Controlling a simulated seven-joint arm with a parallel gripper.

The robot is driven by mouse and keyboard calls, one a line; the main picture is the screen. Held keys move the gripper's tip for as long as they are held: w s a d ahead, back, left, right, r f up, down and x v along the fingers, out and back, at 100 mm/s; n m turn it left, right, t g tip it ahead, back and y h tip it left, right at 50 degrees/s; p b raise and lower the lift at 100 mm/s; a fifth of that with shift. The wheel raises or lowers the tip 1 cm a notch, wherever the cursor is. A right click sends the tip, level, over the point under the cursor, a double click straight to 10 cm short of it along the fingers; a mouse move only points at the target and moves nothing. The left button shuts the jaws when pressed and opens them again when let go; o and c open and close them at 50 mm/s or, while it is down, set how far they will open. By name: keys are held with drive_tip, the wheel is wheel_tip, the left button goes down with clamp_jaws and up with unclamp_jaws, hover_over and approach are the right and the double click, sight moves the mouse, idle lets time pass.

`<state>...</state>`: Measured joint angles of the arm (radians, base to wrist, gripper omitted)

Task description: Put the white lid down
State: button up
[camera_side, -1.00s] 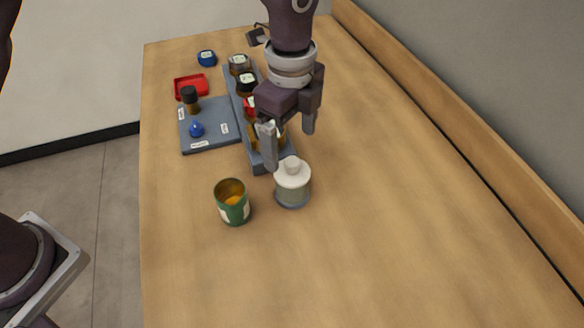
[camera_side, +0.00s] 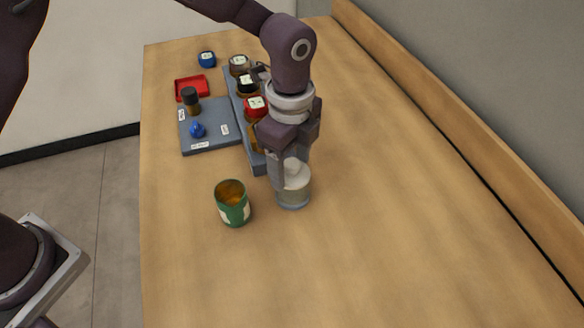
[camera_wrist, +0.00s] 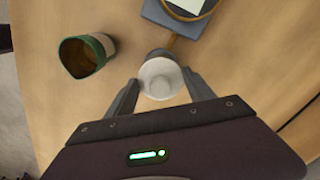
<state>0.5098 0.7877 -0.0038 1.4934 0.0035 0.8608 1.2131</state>
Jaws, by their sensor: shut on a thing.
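The white lid (camera_side: 296,178) sits at the top of a clear jar (camera_side: 293,200) that stands on the table. I cannot tell whether the lid still touches the jar's rim. My gripper (camera_side: 290,180) reaches down over the jar and is shut on the lid, one finger on each side. In the wrist view the round white lid (camera_wrist: 160,78) lies between the two fingertips (camera_wrist: 160,88). The fingers hide part of the lid in the side view.
A green can (camera_side: 233,205) with amber contents stands open, left of the jar. A grey rack (camera_side: 259,163) of lidded jars runs behind. A grey board (camera_side: 215,140) holds a dark-capped bottle and a blue item. A red tray (camera_side: 192,88) lies farther back. The right side is clear.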

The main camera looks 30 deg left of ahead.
wheel_tip(320, 180, up, 10)
drive_tip(key=shift+a, duration=0.1)
drive_tip(key=a+f, duration=0.4)
drive_tip(key=a, duration=0.7)
hover_over(205, 175)
wheel_tip(205, 175, down, 2)
wheel_tip(205, 175, down, 10)
drive_tip(key=shift+s+f, duration=0.1)
drive_tip(key=shift+f, duration=0.2)
drive_tip(key=o, duration=1.3)
drive_tip(key=shift+f, duration=0.1)
